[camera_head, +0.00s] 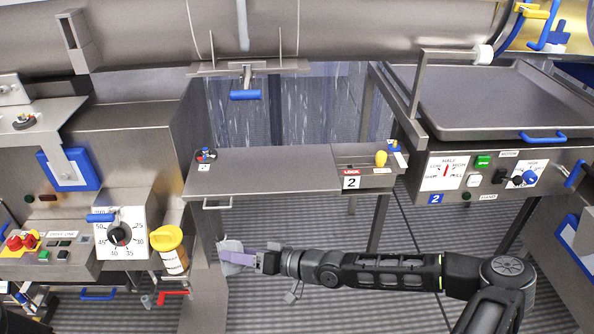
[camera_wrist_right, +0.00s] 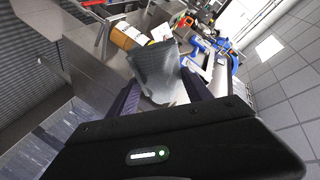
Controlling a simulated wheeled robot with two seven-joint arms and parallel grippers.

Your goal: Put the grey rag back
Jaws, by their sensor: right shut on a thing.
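The grey rag (camera_wrist_right: 160,72) hangs between the fingers of my right gripper (camera_wrist_right: 158,100) in the right wrist view. In the head view a pale grey bit of the rag (camera_head: 230,246) shows at the tips of my right gripper (camera_head: 238,258). My right gripper is shut on the rag, low in front of the steel leg below the left end of the small table. My left gripper is not in view.
The steel table (camera_head: 265,170) is mostly bare, with a small dial at its left. A yellow-lidded container (camera_head: 172,250) is left of my right gripper, beside the dial panel (camera_head: 122,232). A large tray (camera_head: 500,100) is at the right. The grated floor (camera_head: 330,215) is open.

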